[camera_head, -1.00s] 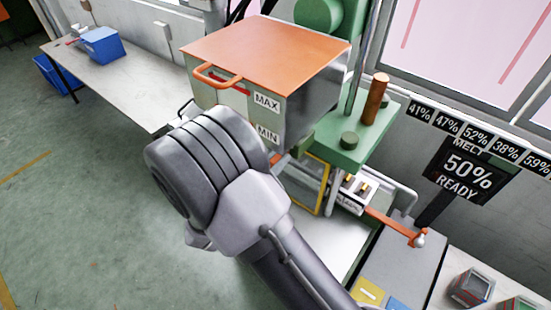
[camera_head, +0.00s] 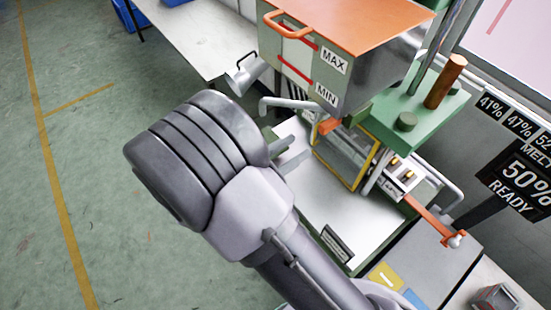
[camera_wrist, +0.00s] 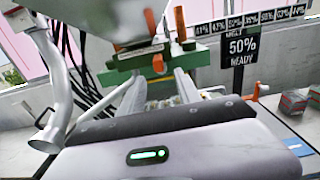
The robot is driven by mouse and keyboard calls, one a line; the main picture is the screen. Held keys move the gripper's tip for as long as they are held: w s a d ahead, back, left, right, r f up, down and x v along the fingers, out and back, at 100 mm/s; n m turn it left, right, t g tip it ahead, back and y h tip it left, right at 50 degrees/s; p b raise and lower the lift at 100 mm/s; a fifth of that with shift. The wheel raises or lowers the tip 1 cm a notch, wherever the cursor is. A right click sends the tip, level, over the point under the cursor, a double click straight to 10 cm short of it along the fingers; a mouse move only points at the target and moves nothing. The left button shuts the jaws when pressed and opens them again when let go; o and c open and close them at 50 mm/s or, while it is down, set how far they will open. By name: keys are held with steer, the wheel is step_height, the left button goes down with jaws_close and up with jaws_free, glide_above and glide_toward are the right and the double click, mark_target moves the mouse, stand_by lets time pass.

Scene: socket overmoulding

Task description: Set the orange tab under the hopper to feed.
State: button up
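The orange tab (camera_head: 330,125) sticks out beneath the grey hopper (camera_head: 366,86), beside the green block. It also shows in the wrist view (camera_wrist: 158,64), under the hopper's lower end and near the picture's middle. Its feed or closed setting cannot be read from these frames. My gripper (camera_head: 287,152) is to the left of the tab in the head view, apart from it, with its fingers pointing toward the machine. In the wrist view the two grey fingers (camera_wrist: 158,82) stand apart with nothing between them, one on each side of the tab in the picture.
A yellow-framed guard (camera_head: 345,158) and an orange lever (camera_head: 428,215) are close by. A grey spout (camera_head: 246,73) and bent pipe stand left of the hopper. A display (camera_head: 522,178) reads 50% READY.

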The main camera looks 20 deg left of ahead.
steer(key=v, duration=0.5)
steer(key=shift+s+a, duration=0.15)
steer(key=shift+s, duration=0.05)
